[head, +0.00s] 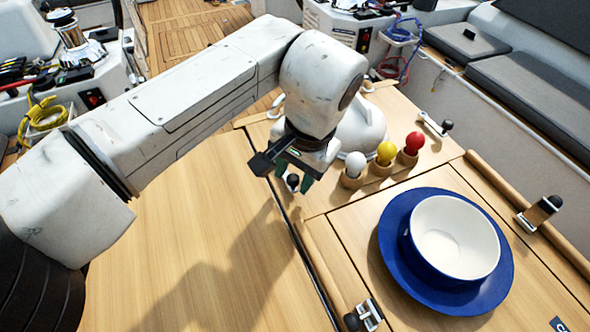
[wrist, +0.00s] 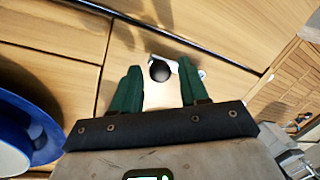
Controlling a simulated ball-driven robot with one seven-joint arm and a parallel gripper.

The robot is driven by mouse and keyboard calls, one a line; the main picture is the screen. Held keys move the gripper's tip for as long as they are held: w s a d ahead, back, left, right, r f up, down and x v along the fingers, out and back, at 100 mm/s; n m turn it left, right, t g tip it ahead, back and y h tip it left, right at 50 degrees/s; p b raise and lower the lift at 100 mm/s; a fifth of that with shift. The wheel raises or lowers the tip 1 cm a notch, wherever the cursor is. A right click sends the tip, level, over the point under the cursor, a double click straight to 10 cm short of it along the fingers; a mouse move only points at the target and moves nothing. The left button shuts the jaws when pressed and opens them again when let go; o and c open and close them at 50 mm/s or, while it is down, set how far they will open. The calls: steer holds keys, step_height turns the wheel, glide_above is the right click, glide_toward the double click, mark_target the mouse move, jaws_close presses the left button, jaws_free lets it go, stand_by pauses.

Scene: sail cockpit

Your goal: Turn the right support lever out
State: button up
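My gripper (head: 293,177) points down over the table near its middle seam. In the wrist view its two green fingers (wrist: 159,72) stand apart, so it is open. A small lever with a round black knob (wrist: 160,71) and a pale metal base shows between the fingertips, with a gap on each side. The knob also shows in the head view (head: 293,182) between the fingers; its base is mostly hidden there. A similar lever (head: 434,124) sits at the table's far right edge. The frames do not label which one is the right support lever.
A blue plate (head: 393,235) with a white bowl (head: 455,237) stands at right. White, yellow and red balls (head: 386,152) sit in wooden cups close to my gripper. Metal latches (head: 365,316) (head: 540,212) are on the table. The left table leaf (head: 180,235) is clear.

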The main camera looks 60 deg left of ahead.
jaws_close()
stand_by(0.3)
